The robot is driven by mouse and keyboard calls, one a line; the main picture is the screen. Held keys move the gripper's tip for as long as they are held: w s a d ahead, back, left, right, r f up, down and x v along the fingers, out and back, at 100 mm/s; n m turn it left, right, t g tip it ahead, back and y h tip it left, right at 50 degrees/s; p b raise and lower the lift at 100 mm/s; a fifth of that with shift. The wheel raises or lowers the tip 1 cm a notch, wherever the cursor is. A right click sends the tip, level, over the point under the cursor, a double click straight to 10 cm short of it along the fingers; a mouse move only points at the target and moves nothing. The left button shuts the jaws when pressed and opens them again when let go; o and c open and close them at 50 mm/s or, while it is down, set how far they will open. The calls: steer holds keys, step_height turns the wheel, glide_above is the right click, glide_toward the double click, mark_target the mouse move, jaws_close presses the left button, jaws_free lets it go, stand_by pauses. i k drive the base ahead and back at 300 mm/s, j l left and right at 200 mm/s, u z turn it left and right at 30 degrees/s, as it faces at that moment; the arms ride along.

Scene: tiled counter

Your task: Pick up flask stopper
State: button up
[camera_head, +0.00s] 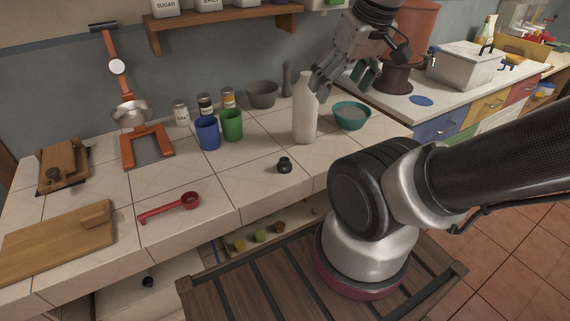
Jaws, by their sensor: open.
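The flask stopper looks to be the small black rounded piece (284,165) lying on the tiled counter, in front of the white bottle. The white bottle (304,122) stands upright with its narrow neck up. My gripper (341,82) is open and empty, above the back right part of the counter. It is up and to the right of the stopper, well apart from it. Its fingers show close to the bottle's top in the picture; I cannot tell whether they touch it.
A teal bowl (352,115) with grey contents stands right of the bottle. Blue (208,133) and green (232,125) cups stand left of it. A red scoop (172,207) lies at the front left. The tiles around the stopper are clear, with the counter's front edge nearby.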

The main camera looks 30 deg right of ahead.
mark_target(284, 166)
steer(key=z, duration=0.7)
steer(key=k+j+z, duration=0.15)
steer(key=z, duration=0.3)
steer(key=k+z, duration=0.3)
steer(key=z, duration=0.15)
